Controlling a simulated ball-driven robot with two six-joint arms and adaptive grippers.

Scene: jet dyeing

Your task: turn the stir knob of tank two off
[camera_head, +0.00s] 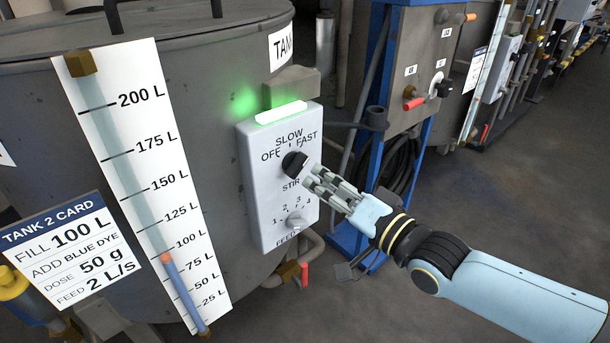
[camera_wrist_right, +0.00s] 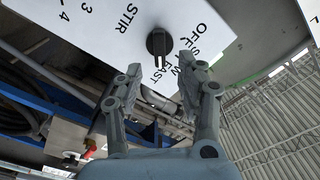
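The stir knob (camera_head: 294,163) is black and sits on the white control box (camera_head: 254,190) on the tank's side, under the labels OFF, SLOW and FAST. In the right wrist view the knob (camera_wrist_right: 159,42) shows as a short bar standing about upright in the picture; which label it points to is hard to tell. My right gripper (camera_head: 314,180) is just right of and below the knob. In the right wrist view the fingers (camera_wrist_right: 163,82) are spread with nothing between them, and the knob lies beyond their tips. My left gripper is out of view.
A green light (camera_head: 281,113) glows on top of the box. A gauge board (camera_head: 150,180) and the tank 2 card (camera_head: 62,248) are to the left. A blue frame (camera_head: 363,100) stands behind; grey floor (camera_head: 480,200) is open at right.

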